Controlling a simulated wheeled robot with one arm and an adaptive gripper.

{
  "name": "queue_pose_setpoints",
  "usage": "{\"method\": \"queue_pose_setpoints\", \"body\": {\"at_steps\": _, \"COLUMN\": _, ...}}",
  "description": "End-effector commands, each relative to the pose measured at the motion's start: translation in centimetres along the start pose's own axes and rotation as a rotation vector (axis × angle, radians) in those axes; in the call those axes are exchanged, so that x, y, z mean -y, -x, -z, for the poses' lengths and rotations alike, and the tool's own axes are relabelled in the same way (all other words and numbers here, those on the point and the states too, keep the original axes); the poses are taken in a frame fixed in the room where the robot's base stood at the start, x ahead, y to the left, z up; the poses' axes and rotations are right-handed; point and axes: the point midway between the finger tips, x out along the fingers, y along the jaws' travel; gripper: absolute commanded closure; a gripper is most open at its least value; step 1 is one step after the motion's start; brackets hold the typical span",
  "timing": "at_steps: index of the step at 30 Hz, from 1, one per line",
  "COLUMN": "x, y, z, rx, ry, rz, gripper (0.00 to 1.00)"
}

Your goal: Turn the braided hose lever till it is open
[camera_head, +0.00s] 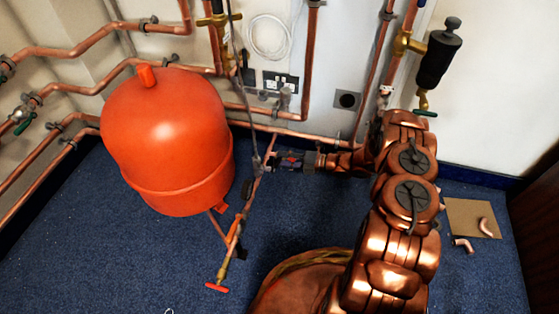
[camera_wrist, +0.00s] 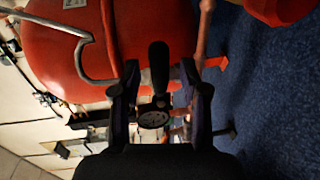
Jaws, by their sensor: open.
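The grey braided hose (camera_head: 240,85) hangs down in front of the wall and ends at a fitting on a copper pipe, right of the red tank. In the wrist view the hose (camera_wrist: 50,22) curves at the upper left. A black lever (camera_wrist: 158,68) shows between my fingers in the wrist view; it looks like the lever at the hose's end. A small dark piece (camera_head: 247,188) below the fitting may be this lever. My gripper (camera_head: 273,163) is open, with its fingers (camera_wrist: 159,75) on either side of the lever. I cannot tell if they touch it.
The red tank (camera_head: 168,145) stands close left of my gripper. A pipe with an orange lever (camera_head: 232,232) and a red T-handle (camera_head: 216,287) runs below. Copper pipes line the wall behind. Blue carpet (camera_head: 120,265) is open at lower left.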

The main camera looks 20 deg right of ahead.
Motion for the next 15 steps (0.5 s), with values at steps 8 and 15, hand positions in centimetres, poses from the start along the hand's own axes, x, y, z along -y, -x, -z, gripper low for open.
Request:
{"method": "queue_pose_setpoints", "body": {"at_steps": 8, "x": 0.1, "y": -2.0, "z": 0.0, "rx": 0.000, "ry": 0.000, "rz": 0.002, "gripper": 0.56}}
{"method": "queue_pose_setpoints", "body": {"at_steps": 15, "x": 0.0, "y": -2.0, "z": 0.0, "rx": 0.001, "ry": 0.000, "rz": 0.002, "gripper": 0.56}}
